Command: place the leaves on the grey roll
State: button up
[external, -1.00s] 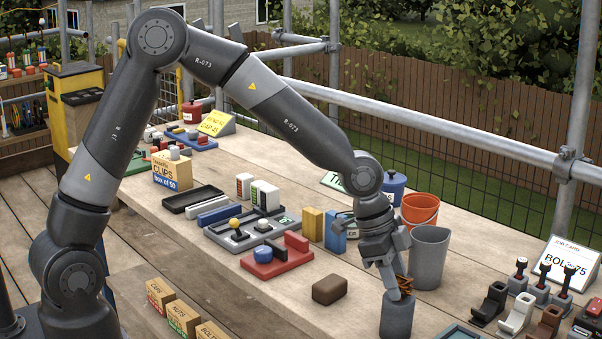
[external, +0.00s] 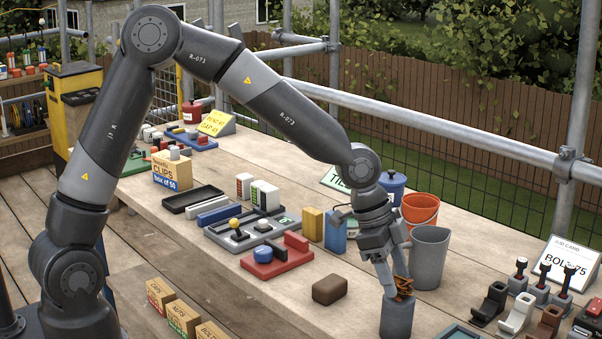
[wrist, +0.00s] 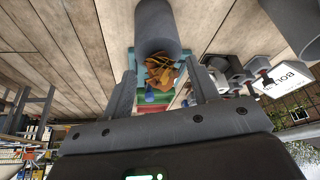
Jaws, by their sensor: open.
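The grey roll (external: 396,318) stands upright near the front edge of the bench. The brown-orange leaves (external: 403,287) rest in a small clump on its top end. In the wrist view the leaves (wrist: 160,72) lie against the end of the roll (wrist: 158,28), between the two fingers and apart from them. My gripper (external: 396,284) is open, with its fingers at the top of the roll, just around the leaves. The gripper (wrist: 163,82) also shows in the wrist view with a wide gap between its fingers.
A grey bucket (external: 429,258) and an orange bucket (external: 420,209) stand close behind the roll. A brown block (external: 330,290) lies to its left. Several levers on stands (external: 517,285) and a job card (external: 567,262) are at the right. Bare bench lies between the block and the roll.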

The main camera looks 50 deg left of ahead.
jog(key=v, duration=1.1)
jog(key=s+a+r+n+t+y, duration=0.1)
jog(key=s+a+r+n+y, duration=0.2)
jog(key=a, duration=0.6)
jog(key=s+a+r+n+t+y, duration=0.1)
jog(key=s+a+r+n, duration=0.1)
jog(key=s+a+n, duration=0.5)
jog(key=s+a+r+n+t, duration=0.1)
jog(key=s+a+n, duration=0.2)
jog(key=s+a, duration=0.8)
jog(key=a, duration=0.2)
jog(key=shift+s+a+t, duration=0.35)
jog(key=shift+s+t, duration=0.05)
